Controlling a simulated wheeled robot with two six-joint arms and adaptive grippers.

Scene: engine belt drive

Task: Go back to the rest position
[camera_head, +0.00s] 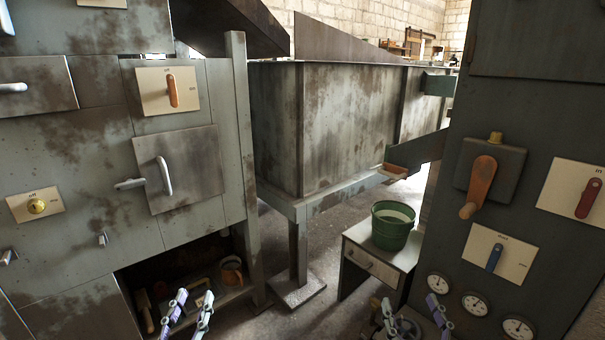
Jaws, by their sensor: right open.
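My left gripper (194,298) is at the bottom of the view, in front of the dark opening under the left cabinet. Its two purple-grey fingers stand apart with nothing seen between them. My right gripper (411,305) is at the bottom right, in front of the dark panel with gauges. Its fingers are spread wide and hold nothing. The lower parts of both grippers are cut off by the bottom edge.
The left cabinet (95,150) carries switches and handles. The right panel (520,120) has an orange lever (480,182), switches and several gauges. A green bucket (392,232) stands on a small drawer table (362,262). A rusty tank (345,125) fills the middle; floor shows below.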

